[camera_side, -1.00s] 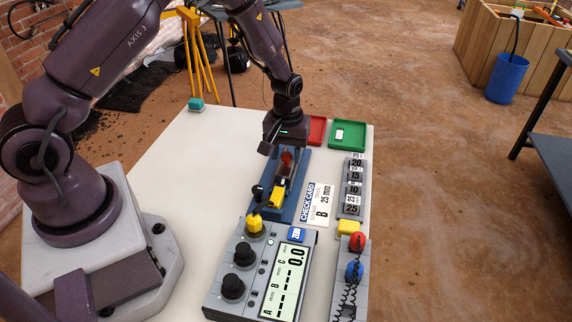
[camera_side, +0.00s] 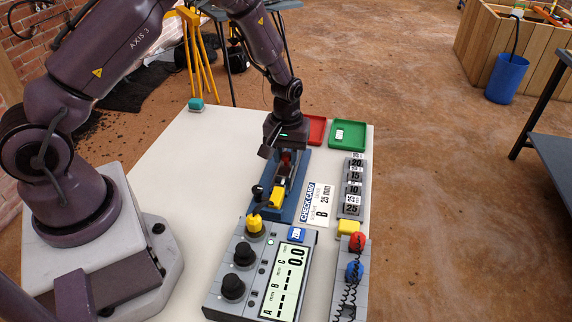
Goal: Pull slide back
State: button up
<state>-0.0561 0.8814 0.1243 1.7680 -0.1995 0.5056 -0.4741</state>
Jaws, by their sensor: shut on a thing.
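The slide device has a blue base (camera_side: 300,192) in the middle of the white table, with a yellow block (camera_side: 276,197) and a black knob (camera_side: 258,192) at its near end. A red part (camera_side: 286,158) of the slide shows between my gripper's fingers. My gripper (camera_side: 286,160) points down over the far half of the blue base and is shut on this red part. The fingertips are small and partly hidden, so the exact contact is hard to see.
A grey meter box with a display (camera_side: 289,281) stands nearer. A check card (camera_side: 317,203) and a rack of numbered blocks (camera_side: 352,188) lie to the right. Red (camera_side: 317,129) and green (camera_side: 348,135) trays stand behind.

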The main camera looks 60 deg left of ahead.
jog(key=shift+w+a, duration=1.5)
jog(key=shift+w, duration=0.05)
jog(key=o, duration=0.7)
jog(key=shift+c, duration=0.2)
jog(key=shift+r, duration=0.1)
notch_tip(320, 180, up, 7)
dwell(0.4)
